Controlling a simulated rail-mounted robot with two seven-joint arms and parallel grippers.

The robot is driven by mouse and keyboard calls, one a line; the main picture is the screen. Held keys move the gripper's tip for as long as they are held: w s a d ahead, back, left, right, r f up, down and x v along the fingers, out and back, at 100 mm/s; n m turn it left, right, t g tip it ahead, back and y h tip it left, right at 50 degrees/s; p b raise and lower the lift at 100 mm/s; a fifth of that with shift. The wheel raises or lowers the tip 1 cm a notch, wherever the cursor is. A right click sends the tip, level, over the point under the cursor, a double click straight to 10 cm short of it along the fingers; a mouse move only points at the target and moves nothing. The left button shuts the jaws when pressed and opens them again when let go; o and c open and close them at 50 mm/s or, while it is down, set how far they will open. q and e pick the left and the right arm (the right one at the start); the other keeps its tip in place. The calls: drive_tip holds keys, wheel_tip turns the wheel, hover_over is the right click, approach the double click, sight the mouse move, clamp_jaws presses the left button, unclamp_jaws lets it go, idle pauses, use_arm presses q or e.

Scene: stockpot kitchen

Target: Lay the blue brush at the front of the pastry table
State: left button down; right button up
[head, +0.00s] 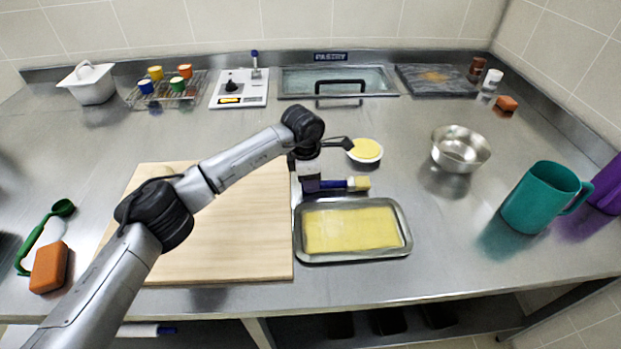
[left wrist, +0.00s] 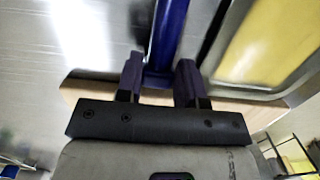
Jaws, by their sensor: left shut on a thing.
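The blue brush (head: 357,184), with a blue handle and pale yellow bristles, lies roughly level behind the metal tray, bristles pointing right. My left gripper (head: 311,184) is shut on its handle, near the left end. In the left wrist view the blue handle (left wrist: 168,38) runs between the two fingers of the gripper (left wrist: 160,78). I cannot tell whether the brush touches the table or hangs just above it. The steel pastry table (head: 455,245) has a PASTRY sign (head: 331,56) at its back. My right gripper is not in view.
A metal tray (head: 405,246) with a yellow slab sits right of the wooden board (head: 250,255). A bowl of yellow stuff (head: 366,150), a steel bowl (head: 460,148) and a teal jug (head: 540,198) stand rightward. A narrow bare strip (head: 350,285) runs along the front edge.

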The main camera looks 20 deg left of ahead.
use_arm(q)
drive_tip(key=c, duration=0.8)
unclamp_jaws()
drive_tip(key=shift+f, duration=0.1)
drive_tip(key=shift+o, duration=0.2)
wheel_tip(320, 180, up, 12)
drive_tip(key=a+p, duration=0.1)
drive_tip(key=p, duration=0.1)
drive_tip(key=shift+s+p, duration=0.25)
drive_tip(key=shift+p, duration=0.1)
